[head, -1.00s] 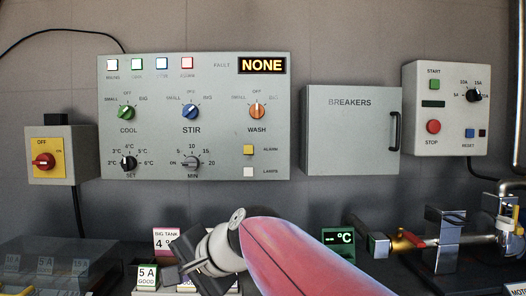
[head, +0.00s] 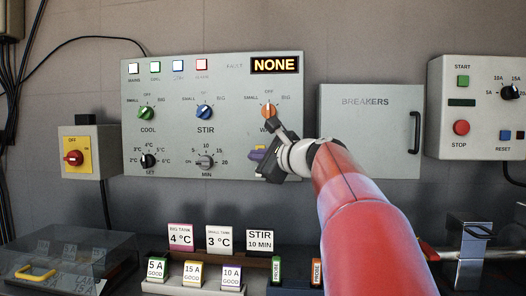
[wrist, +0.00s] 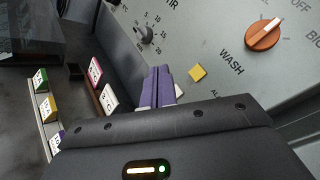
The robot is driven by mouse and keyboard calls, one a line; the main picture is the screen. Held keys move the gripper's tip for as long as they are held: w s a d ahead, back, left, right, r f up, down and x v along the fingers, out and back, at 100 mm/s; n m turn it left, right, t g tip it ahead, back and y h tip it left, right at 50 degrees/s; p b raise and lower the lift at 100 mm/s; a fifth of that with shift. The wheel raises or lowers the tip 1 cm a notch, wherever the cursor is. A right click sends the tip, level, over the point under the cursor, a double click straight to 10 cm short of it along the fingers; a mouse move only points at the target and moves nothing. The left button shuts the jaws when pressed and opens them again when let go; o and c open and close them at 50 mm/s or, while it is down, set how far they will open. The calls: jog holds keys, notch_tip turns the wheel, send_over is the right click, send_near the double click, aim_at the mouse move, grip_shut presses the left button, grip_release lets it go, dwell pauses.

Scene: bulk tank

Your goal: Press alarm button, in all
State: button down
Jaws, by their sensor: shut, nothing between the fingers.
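The yellow alarm button (wrist: 197,73) is on the grey control panel (head: 225,130), below the WASH knob (wrist: 264,34). In the head view my gripper mostly or wholly covers it. My gripper (head: 257,154) is raised in front of the panel's lower right part. Its purple fingers (wrist: 157,84) are together and empty, just left of the alarm button in the wrist view. Whether the fingertips touch the panel cannot be told. The fault display (head: 275,65) reads NONE.
The orange WASH knob sits close above my gripper. A breaker box (head: 370,130) is to the right, partly behind my arm. Signs and fuse blocks (head: 195,273) stand on the bench below. A red-handled switch (head: 74,158) is at left.

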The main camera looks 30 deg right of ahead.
jog(key=w+d+p, duration=0.3)
jog(key=w+d, duration=0.2)
jog(key=w, duration=0.2)
jog(key=shift+w+p, duration=0.15)
jog(key=shift+p, duration=0.2)
jog(key=shift+w, duration=0.1)
dwell(2.0)
jog(key=shift+w+d, duration=0.15)
jog(key=shift+w, duration=0.1)
jog(key=shift+w+d, duration=0.25)
jog(key=shift+w, duration=0.1)
dwell(0.7)
jog(key=shift+s, duration=0.1)
jog(key=shift+s+a+b, duration=0.4)
jog(key=shift+s+a, duration=0.05)
jog(key=shift+s, duration=0.15)
